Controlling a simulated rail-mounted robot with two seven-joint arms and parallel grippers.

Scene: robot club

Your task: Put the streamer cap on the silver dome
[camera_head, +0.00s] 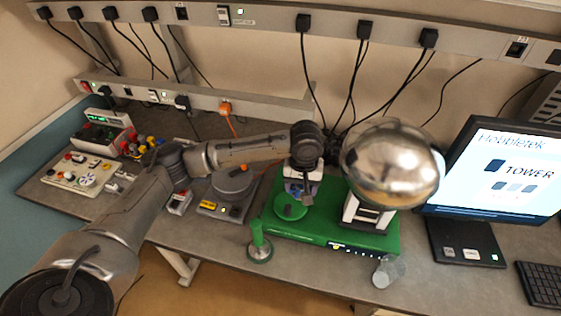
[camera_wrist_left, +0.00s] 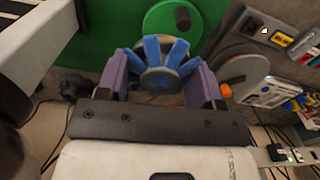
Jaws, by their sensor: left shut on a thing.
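The silver dome (camera_head: 390,165) is a large shiny ball on a white stand on the green base (camera_head: 330,235). My left gripper (camera_head: 296,190) is left of the dome and above the base's left part. In the left wrist view, the gripper (camera_wrist_left: 160,82) is shut with its purple fingers on the streamer cap (camera_wrist_left: 160,52), a hub with several blue strips fanning out. The cap is mostly hidden behind the gripper in the head view; it is apart from the dome. My right gripper is not in view.
A green disc (camera_head: 290,207) with a dark knob lies on the base near my gripper. A green-handled stand (camera_head: 258,245) and a clear cup (camera_head: 388,270) are at the table's front. A monitor (camera_head: 490,170) stands right; a grey turntable-like device (camera_head: 232,185) is left. Cables hang behind.

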